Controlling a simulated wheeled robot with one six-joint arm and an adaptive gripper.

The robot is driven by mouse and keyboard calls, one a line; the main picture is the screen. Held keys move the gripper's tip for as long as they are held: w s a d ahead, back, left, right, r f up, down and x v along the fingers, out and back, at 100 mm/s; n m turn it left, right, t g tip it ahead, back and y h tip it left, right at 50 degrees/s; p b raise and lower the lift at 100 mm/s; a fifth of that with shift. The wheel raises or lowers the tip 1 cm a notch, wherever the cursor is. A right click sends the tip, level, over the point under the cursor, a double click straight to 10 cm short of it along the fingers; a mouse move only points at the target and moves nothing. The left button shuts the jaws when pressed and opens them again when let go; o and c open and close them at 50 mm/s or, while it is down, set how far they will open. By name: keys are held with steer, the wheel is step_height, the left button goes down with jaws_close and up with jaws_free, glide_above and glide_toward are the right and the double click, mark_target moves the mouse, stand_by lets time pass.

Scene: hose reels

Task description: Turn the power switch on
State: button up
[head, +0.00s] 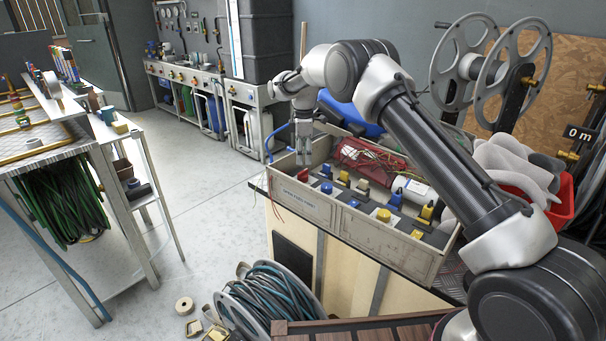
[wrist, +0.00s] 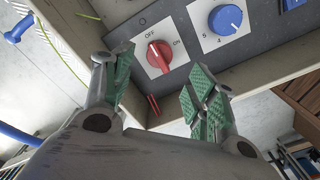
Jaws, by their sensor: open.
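The power switch is a red rotary knob (wrist: 160,55) on a white plate marked OFF and ON, shown in the wrist view. The long side of the knob lies roughly toward the OFF mark. In the head view it sits at the left end of the control box (head: 345,212), where a small red knob (head: 303,175) shows under my gripper. My gripper (head: 303,150) points down above that end. In the wrist view its green-padded fingers (wrist: 160,92) are spread apart and empty, the knob showing between and beyond them. I see no contact with the knob.
A blue dial (wrist: 225,18) with numbers sits right beside the switch. The box's raised wooden walls enclose the panel, with several blue and yellow controls further along. A red bin (head: 545,205) and a large reel (head: 490,65) stand to the right.

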mark_target(303, 171)
step_height(303, 171, down, 8)
steer(key=shift+a+f, duration=0.1)
steer(key=shift+a, duration=0.05)
steer(key=shift+c, duration=0.5)
